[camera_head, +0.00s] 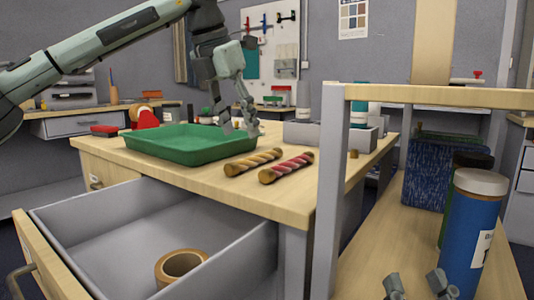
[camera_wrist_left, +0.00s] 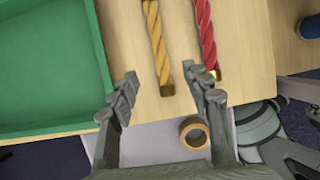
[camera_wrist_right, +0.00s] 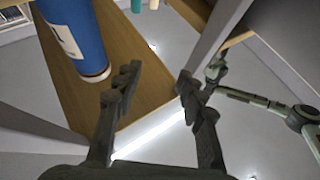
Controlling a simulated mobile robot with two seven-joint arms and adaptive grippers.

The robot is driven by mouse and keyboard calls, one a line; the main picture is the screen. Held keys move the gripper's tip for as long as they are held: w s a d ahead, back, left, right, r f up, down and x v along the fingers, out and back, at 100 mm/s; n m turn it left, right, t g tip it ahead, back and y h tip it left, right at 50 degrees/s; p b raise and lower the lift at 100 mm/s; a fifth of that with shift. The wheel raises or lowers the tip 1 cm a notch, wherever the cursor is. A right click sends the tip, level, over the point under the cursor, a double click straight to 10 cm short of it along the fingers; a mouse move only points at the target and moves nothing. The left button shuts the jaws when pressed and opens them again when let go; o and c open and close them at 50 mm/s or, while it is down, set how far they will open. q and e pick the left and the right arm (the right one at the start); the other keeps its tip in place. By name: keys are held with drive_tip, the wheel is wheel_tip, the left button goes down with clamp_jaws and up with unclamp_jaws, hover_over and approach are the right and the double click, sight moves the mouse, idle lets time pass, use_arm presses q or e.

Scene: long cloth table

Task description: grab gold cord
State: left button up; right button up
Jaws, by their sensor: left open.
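The gold cord (camera_head: 254,161) is a short twisted rod with brown ends. It lies on the wooden table (camera_head: 215,185) beside a red twisted cord (camera_head: 287,167). My left gripper (camera_head: 240,130) is open and points down above the table, by the right part of the green tray. In the left wrist view the near end of the gold cord (camera_wrist_left: 156,45) shows between the open fingers (camera_wrist_left: 163,80), apart from them. The red cord (camera_wrist_left: 205,38) is to its right. My right gripper (camera_head: 415,286) is open and empty, low at the right; its fingers (camera_wrist_right: 157,80) also show in the right wrist view.
The green tray (camera_head: 158,158) lies left of the cords. An open drawer (camera_head: 110,235) holds a tape roll (camera_head: 181,268). A grey bin (camera_head: 310,133) stands behind the cords. A blue bottle (camera_head: 470,235) stands on the shelf cart, whose grey post (camera_head: 331,190) rises near the table.

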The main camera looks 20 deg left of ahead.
sight(250, 157)
use_arm(q)
drive_tip(key=shift+w+f, duration=0.1)
drive_tip(key=shift+w, duration=0.25)
drive_tip(key=shift+w+d+f, duration=0.1)
drive_tip(key=shift+w+f, duration=0.05)
drive_tip(key=shift+f, duration=0.2)
drive_tip(key=x, duration=0.2)
drive_tip(key=b+x, duration=0.1)
drive_tip(key=x, duration=0.2)
drive_tip(key=shift+d+f, duration=0.1)
drive_tip(key=shift+f, duration=0.15)
drive_tip(key=shift+w+d+f, duration=0.1)
drive_tip(key=shift+f, duration=0.35)
clamp_jaws()
use_arm(e)
drive_tip(key=shift+s+d+r+t, duration=0.3)
drive_tip(key=shift+s+r+t, duration=0.05)
drive_tip(key=shift+r+t, duration=0.3)
drive_tip(key=shift+s+d+r+t, duration=0.3)
drive_tip(key=shift+r+t, duration=0.25)
drive_tip(key=shift+r, duration=0.05)
